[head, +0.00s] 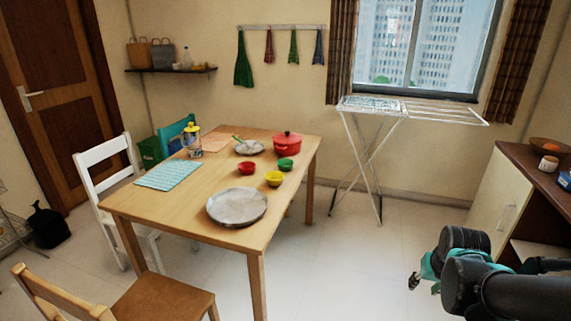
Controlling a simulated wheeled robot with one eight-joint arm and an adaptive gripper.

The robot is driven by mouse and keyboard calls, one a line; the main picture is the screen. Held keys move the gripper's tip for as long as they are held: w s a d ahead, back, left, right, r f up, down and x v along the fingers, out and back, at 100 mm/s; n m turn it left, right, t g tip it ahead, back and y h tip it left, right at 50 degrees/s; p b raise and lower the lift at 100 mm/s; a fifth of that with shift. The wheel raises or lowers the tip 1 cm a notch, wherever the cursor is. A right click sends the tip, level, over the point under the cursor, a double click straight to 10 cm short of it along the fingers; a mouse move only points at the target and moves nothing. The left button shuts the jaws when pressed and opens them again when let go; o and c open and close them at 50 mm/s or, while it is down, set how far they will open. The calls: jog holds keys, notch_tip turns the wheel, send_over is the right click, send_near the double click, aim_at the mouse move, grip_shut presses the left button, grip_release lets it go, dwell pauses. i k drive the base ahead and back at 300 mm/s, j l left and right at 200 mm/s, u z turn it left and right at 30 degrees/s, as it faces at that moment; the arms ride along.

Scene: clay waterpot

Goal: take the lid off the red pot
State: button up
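The red pot (287,147) stands near the far right corner of the wooden table. Its red lid (287,135) sits on top of it, with a small dark knob in the middle. My arm reaches in from the lower right of the head view. My gripper (414,281) appears as a small dark shape at the arm's left end, low over the floor, well to the right of the table and far from the pot. It is too small and partly hidden to tell whether it is open or shut.
A cabinet (500,200) is at the right. Open floor (340,260) lies between table and arm.

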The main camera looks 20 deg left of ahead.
aim_at(287, 138)
jog(key=i+j, duration=0.15)
jog(key=i, duration=2.1)
jog(key=i+u, duration=0.35)
jog(key=i+l+u, duration=0.1)
jog(key=u, duration=0.25)
jog(key=i+l+u, duration=0.2)
jog(key=i+u, duration=0.15)
